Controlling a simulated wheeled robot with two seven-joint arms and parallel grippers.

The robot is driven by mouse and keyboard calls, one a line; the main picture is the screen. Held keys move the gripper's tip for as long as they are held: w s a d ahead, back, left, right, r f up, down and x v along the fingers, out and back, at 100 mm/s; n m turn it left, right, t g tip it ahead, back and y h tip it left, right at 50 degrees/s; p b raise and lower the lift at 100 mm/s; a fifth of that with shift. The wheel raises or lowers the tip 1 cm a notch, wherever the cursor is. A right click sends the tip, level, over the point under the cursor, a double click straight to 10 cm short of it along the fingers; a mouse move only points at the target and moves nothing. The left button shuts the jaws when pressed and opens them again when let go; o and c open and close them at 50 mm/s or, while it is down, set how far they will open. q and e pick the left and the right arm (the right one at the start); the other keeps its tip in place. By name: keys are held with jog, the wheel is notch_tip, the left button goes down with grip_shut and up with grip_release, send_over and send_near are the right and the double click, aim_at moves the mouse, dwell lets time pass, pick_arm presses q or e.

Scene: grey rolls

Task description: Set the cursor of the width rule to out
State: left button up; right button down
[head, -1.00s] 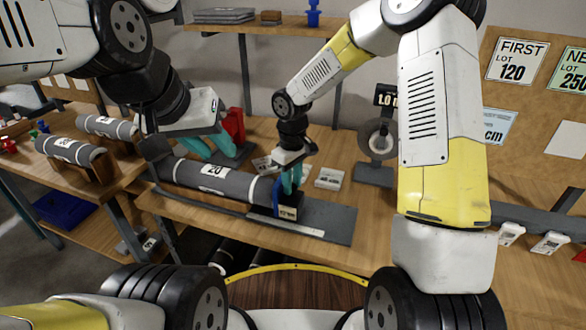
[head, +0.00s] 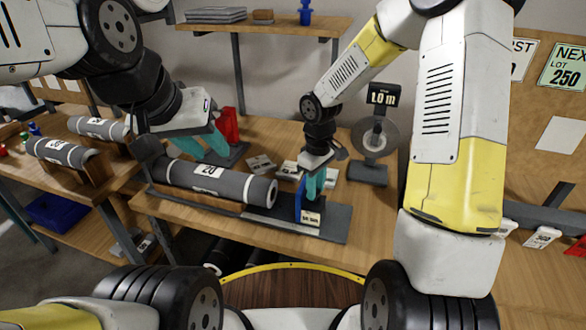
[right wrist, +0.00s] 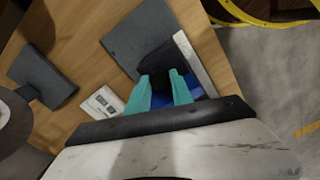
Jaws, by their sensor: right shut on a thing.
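The cursor (head: 301,200) of the width rule is a blue upright piece with a black and white label at its foot. It stands to the right of the end of the grey roll (head: 215,180), with a gap between them. The rule (head: 275,222) is a pale strip along the front of the dark base plate; it also shows in the right wrist view (right wrist: 192,58). My right gripper (head: 313,187) is shut on the cursor; the wrist view shows its teal fingers around a dark part (right wrist: 178,82) above blue. My left gripper (head: 214,150) is open and empty behind the roll.
A red-handled tool (head: 228,124) stands behind my left gripper. Small white label cards (head: 262,164) lie behind the plate. More rolls (head: 62,151) lie on the left table. The plate's right end (head: 333,222) is clear.

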jog(key=d, duration=0.2)
jog(key=s+d, duration=0.1)
jog(key=d, duration=0.1)
jog(key=shift+s+d, duration=0.15)
jog(key=shift+d, duration=0.05)
jog(key=c, duration=1.1)
grip_release()
jog(key=shift+c, duration=0.2)
notch_tip(320, 180, up, 8)
